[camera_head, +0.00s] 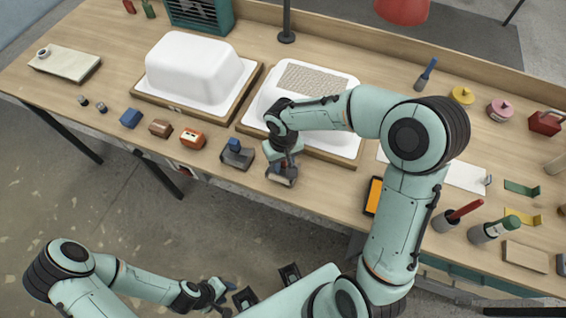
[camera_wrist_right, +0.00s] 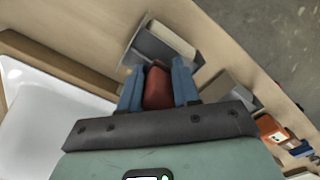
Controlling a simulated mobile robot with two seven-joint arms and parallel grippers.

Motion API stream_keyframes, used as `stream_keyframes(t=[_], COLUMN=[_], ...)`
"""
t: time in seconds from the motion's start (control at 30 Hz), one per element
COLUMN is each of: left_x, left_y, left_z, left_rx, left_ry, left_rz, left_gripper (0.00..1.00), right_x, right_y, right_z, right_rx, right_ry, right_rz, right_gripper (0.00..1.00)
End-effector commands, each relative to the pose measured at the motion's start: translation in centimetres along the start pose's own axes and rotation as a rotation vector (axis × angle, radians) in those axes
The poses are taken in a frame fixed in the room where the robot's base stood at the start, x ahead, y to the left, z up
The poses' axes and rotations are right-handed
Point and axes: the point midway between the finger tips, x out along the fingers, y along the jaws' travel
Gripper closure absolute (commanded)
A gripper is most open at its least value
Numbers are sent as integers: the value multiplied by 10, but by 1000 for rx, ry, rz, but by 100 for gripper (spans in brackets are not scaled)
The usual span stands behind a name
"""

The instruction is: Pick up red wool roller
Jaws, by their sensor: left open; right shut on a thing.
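The red wool roller shows as a red block-like part (camera_wrist_right: 157,88) between the two blue fingers of my right gripper (camera_wrist_right: 157,85) in the right wrist view. The gripper is shut on it. In the head view my right gripper (camera_head: 284,163) is at the table's front edge, over a small grey tray (camera_head: 283,182). In the wrist view that tray (camera_wrist_right: 150,44) holds a pale cylinder just beyond the fingers. I cannot tell whether the roller still touches the tray. My left gripper (camera_head: 214,293) is open and empty, low in front of the table.
A white tub shell (camera_head: 190,68) stands on a wooden board at left. A flatter white shell (camera_head: 340,82) lies behind my right arm. A second grey tray (camera_head: 237,156) with a blue part and an orange box (camera_head: 193,138) stand left of my right gripper.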

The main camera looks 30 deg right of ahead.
Motion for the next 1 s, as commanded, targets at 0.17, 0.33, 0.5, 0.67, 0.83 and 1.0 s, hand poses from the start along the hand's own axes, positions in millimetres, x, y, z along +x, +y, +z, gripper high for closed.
stream_keyframes(t=[0.17,0.33,0.5,0.67,0.83,1.0], left_x=[-4,-10,-17,-23,-28,-29], left_y=[2,5,9,12,14,15], left_z=[-1,-4,-7,-10,-12,-13], left_rx=[1,2,4,6,7,7], left_ry=[2,6,11,16,19,20], left_rz=[1,2,4,5,7,7], left_gripper=[57,57,57,57,57,57], right_x=[-26,-70,-121,-159,-185,-194], right_y=[-1,-1,-1,0,-1,0], right_z=[-2,-2,-2,-2,-1,0], right_rx=[-1,0,-1,0,-1,-1], right_ry=[7,10,9,7,4,1], right_rz=[-1,-1,-1,-1,-1,0], right_gripper=[100,100,100,100,100,100])
